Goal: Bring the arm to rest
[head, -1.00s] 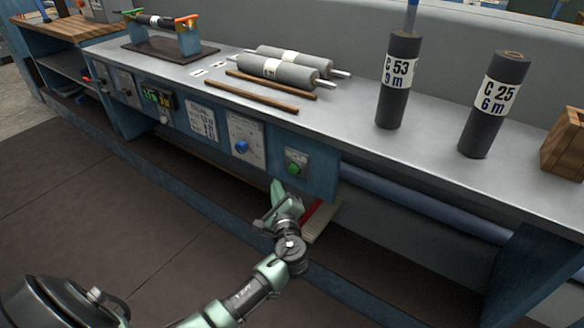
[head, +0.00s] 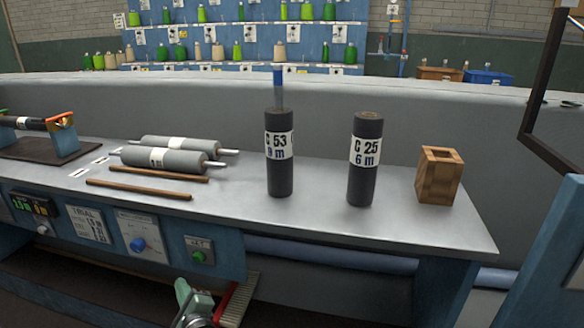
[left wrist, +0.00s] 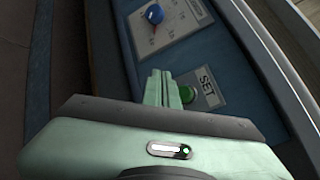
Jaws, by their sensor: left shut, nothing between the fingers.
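My left gripper (head: 184,292) shows at the bottom of the head view, in front of the bench's blue front panel and below the green SET button (head: 198,256). In the left wrist view its two fingers (left wrist: 161,88) are together, with nothing between them. The green button (left wrist: 187,94) shows just right of the fingertips there; I cannot tell whether they touch it. The blue knob (left wrist: 154,14) on its grey plate is farther up in that view. My right gripper is not in view.
The grey bench top (head: 330,225) carries two upright dark rolls, C 53 (head: 279,175) and C 25 (head: 361,180), and a wooden box (head: 439,178). Two grey rollers (head: 165,160) lie at left near wooden rods (head: 140,190).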

